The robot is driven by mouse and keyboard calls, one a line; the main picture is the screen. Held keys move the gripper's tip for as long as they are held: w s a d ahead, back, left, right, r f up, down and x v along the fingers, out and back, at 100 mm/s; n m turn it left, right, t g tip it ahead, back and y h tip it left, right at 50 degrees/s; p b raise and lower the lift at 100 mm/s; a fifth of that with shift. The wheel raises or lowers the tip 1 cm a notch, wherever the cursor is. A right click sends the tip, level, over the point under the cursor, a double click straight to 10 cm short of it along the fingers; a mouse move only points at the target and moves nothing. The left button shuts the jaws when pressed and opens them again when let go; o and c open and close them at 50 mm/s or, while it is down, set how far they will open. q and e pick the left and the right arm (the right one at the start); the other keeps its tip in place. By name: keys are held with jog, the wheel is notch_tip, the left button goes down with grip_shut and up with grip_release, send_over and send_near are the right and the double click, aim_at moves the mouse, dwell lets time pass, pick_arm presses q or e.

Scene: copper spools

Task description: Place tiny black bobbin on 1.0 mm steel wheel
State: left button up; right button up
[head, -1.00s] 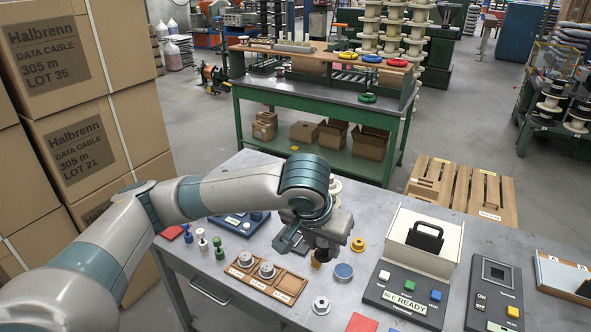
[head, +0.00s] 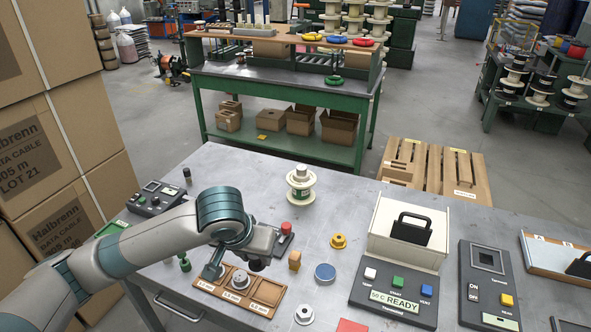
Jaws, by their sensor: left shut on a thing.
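My left gripper (head: 240,268) is low over the wooden tray (head: 253,308) and shut on the tiny black bobbin (head: 257,264), a small dark shape mostly hidden by the gripper. The tray has labelled compartments in a row. A steel wheel (head: 240,280) sits in the middle one, beside the gripper. The left compartment is partly covered by a gripper part, so its wheel is hard to make out. The right compartment looks empty. I cannot tell whether the bobbin touches anything. Another steel wheel (head: 304,314) lies on the table right of the tray. My right gripper is out of view.
A cream spool (head: 301,185) stands behind. A READY device (head: 392,303) is further right. A green bobbin (head: 185,262) is left of the gripper.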

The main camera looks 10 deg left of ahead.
pick_arm(q)
jog(key=f+b, duration=0.1)
jog(key=f, duration=0.2)
jog(key=s+f+b, duration=0.1)
jog(key=f, duration=0.3)
jog(key=s+a+f+b, duration=0.1)
jog(key=f, duration=0.2)
jog(key=shift+s+f, duration=0.15)
jog(key=shift+f, duration=0.05)
